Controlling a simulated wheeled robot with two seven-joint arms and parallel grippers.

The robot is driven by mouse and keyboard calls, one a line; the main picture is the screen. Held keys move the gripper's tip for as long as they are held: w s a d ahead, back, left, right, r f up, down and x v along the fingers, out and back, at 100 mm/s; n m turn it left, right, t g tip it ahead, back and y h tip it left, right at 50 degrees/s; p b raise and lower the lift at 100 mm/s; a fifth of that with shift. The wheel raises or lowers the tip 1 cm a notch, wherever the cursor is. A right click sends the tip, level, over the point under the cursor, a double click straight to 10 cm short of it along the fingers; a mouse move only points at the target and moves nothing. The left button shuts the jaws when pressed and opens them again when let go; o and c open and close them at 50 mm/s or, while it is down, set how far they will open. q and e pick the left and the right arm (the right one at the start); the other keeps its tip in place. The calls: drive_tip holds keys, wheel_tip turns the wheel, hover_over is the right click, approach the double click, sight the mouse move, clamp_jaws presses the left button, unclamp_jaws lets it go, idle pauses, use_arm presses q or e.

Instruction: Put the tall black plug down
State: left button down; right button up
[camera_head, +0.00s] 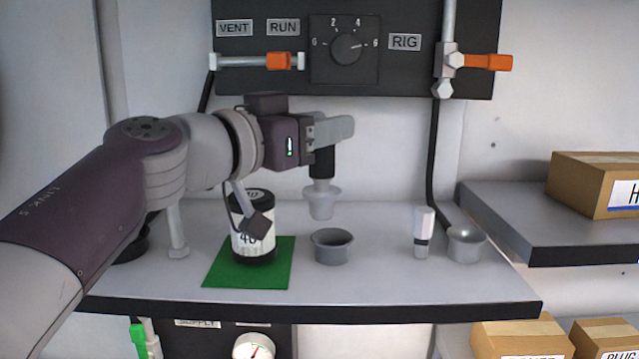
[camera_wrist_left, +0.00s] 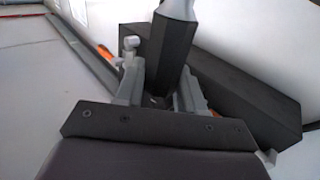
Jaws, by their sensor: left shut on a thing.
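The tall black plug (camera_head: 322,163) is upright in my left gripper (camera_head: 328,129), above the back of the grey shelf (camera_head: 380,285). Its lower end is grey. My right gripper is not in view.
A black-lidded canister (camera_head: 254,245) stands on a green mat (camera_head: 218,273). A dark grey cup (camera_head: 332,247), a small white-and-black plug (camera_head: 423,232) and another grey cup (camera_head: 467,245) stand rightward. A valve panel (camera_head: 390,80) hangs behind. The shelf's front right is bare.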

sight(323, 161)
use_arm(q)
wheel_tip(323, 161, down, 2)
drive_tip(key=shift+f+b, duration=0.25)
drive_tip(key=shift+b, duration=0.25)
drive_tip(key=shift+s+d+f, duration=0.1)
drive_tip(key=shift+d+f, duration=0.6)
drive_tip(key=shift+d, duration=0.45)
drive_tip(key=shift+a, duration=0.25)
drive_tip(key=c, duration=0.7)
unclamp_jaws()
drive_tip(key=shift+a, duration=0.4)
drive_tip(key=shift+d, duration=0.35)
drive_tip(key=b+v, duration=0.1)
drive_tip(key=v, duration=0.5)
drive_tip(key=b+v, duration=0.2)
drive_tip(key=v, duration=0.4)
drive_tip(key=shift+r, duration=0.15)
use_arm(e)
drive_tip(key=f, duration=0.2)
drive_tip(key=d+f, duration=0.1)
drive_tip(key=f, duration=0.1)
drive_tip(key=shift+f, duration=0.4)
